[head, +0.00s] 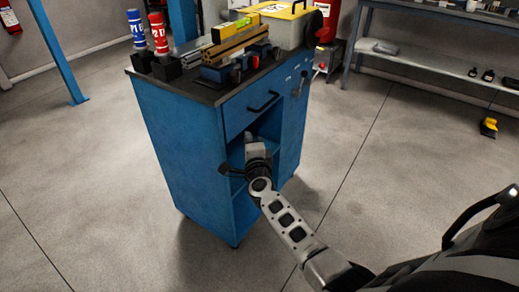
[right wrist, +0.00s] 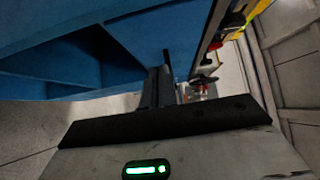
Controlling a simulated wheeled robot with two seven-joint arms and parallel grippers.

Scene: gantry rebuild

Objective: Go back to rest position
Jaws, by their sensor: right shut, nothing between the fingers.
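My right arm reaches up from the lower right in the head view. My right gripper (head: 224,169) is at the front of a blue cabinet (head: 180,155), by its open compartment. In the right wrist view its dark fingers (right wrist: 158,87) are together with nothing between them, and blue cabinet panels fill the upper left. I cannot tell whether the fingers touch the cabinet. My left gripper is not in view.
The cabinet top holds a red bottle (head: 158,35), a blue bottle (head: 136,28), wooden bars (head: 235,45) and a yellow-lidded case (head: 285,25). A drawer handle (head: 263,101) sticks out above the compartment. A shelf bench (head: 440,70) stands at back right. Floor around the cabinet is clear.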

